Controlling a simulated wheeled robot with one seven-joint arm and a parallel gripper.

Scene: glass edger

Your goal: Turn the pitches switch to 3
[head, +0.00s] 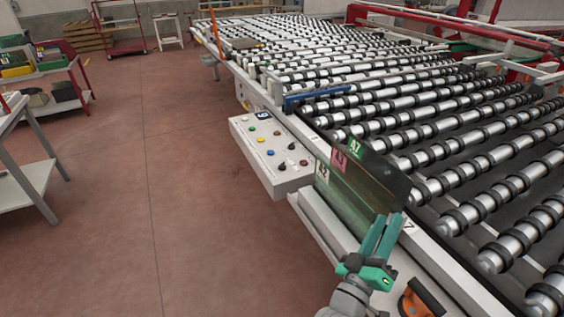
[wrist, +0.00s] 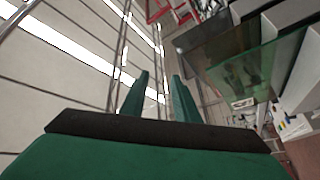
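A white control panel (head: 252,160) is fixed to the near side of the roller conveyor, left of my gripper in the head view. It has coloured buttons and black rotary knobs (head: 291,146), with another black knob (head: 282,167) lower down. The labels are too small to read, so I cannot tell which knob is the pitches switch or its setting. My gripper (head: 386,221) is green, points upward and is apart from the panel, to its lower right. In the wrist view its two fingers (wrist: 160,84) stand apart with nothing between them. The panel seems to show small at the right edge there (wrist: 294,128).
A dark glass pane (head: 352,197) with numbered tags stands between my gripper and the panel. The conveyor rollers (head: 440,120) fill the right side. An orange handle (head: 424,300) is beside my gripper. The floor (head: 180,180) left of the panel is clear.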

